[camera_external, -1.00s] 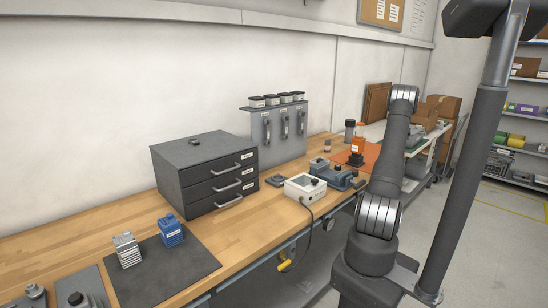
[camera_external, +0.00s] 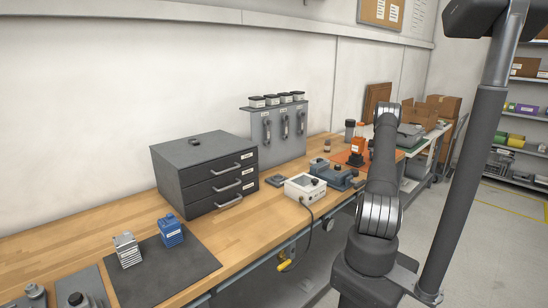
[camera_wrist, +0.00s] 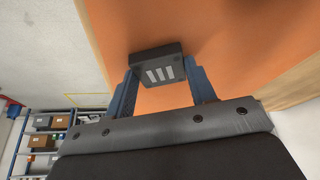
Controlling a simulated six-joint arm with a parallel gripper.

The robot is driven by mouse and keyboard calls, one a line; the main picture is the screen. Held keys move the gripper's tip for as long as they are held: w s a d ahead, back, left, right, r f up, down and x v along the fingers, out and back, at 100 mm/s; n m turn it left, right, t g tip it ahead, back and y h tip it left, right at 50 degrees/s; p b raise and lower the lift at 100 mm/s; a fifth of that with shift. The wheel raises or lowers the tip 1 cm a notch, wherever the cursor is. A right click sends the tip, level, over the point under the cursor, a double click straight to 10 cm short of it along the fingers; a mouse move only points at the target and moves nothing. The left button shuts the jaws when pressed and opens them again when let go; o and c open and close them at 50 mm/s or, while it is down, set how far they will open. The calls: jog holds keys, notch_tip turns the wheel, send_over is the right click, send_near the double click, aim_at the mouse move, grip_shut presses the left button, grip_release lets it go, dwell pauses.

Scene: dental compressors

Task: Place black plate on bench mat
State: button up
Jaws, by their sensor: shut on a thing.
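In the wrist view, a small black plate (camera_wrist: 155,64) with three pale stripes sits between the blue fingers of my gripper (camera_wrist: 164,78). The gripper is shut on it. An orange mat (camera_wrist: 190,30) fills the view behind the plate; I cannot tell the gap between them. In the external view the gripper and plate are hidden behind my arm. There the orange mat (camera_external: 342,157) shows on the far part of the bench. A dark grey mat (camera_external: 190,266) lies at the near left end, with a blue block (camera_external: 170,232) and a silver finned block (camera_external: 127,251) on it.
A grey drawer cabinet (camera_external: 205,172) stands against the wall. A white meter box (camera_external: 305,188) and a blue-grey device (camera_external: 335,175) stand along the bench. An orange-and-black object (camera_external: 357,150) stands on the orange mat. Bare wood shows between the cabinet and the bench's front edge.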

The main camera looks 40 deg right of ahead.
jog(key=o, duration=1)
jog(key=v, duration=1.2)
jog(key=x, duration=1.2)
jog(key=shift+f, duration=0.15)
notch_tip(320, 180, up, 3)
jog(key=shift+f, duration=0.15)
jog(key=shift+r, duration=0.6)
